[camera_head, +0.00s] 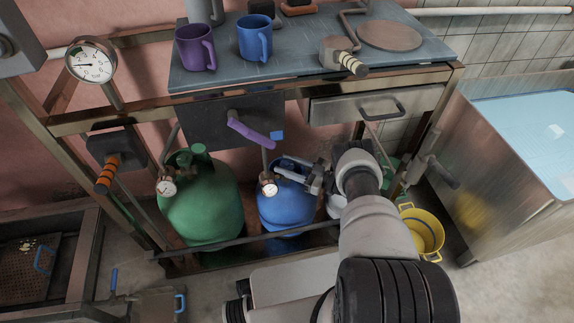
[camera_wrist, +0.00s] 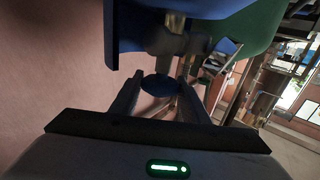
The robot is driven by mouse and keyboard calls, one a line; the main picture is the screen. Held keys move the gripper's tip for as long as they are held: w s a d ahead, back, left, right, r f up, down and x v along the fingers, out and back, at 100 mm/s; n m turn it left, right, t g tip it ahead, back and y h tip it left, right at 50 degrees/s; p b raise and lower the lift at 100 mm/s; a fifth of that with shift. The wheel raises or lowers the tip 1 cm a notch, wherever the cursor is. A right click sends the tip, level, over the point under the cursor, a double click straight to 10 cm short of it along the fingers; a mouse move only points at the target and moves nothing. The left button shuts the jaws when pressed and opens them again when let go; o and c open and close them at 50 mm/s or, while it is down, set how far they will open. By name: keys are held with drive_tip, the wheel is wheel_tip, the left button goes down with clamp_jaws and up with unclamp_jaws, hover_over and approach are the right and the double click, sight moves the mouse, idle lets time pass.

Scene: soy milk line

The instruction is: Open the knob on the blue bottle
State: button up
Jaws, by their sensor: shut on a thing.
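The blue bottle (camera_head: 285,210) stands under the workbench, beside the green bottle (camera_head: 200,205). A small gauge (camera_head: 268,187) sits at its upper left. My gripper (camera_head: 308,178) reaches in from the right at the bottle's top. In the wrist view the blue knob (camera_wrist: 160,85) lies between the two fingers of my gripper (camera_wrist: 160,92), which are shut on it. The blue bottle's body (camera_wrist: 190,8) fills the top of that view. In the head view my gripper partly hides the bottle's top.
The workbench (camera_head: 300,55) carries a purple mug (camera_head: 195,48), a blue mug (camera_head: 255,38) and a round hotplate (camera_head: 390,36). A purple lever (camera_head: 250,130) hangs above the bottles. A frame bar crosses in front of them. A yellow pot (camera_head: 424,230) stands right of my arm.

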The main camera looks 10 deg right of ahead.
drive_tip(key=shift+n+g+y, duration=0.5)
drive_tip(key=shift+n+g, duration=0.1)
drive_tip(key=shift+g, duration=0.2)
drive_tip(key=shift+w+r, duration=0.1)
drive_tip(key=o, duration=1)
drive_tip(key=shift+a, duration=0.1)
drive_tip(key=v, duration=1.2)
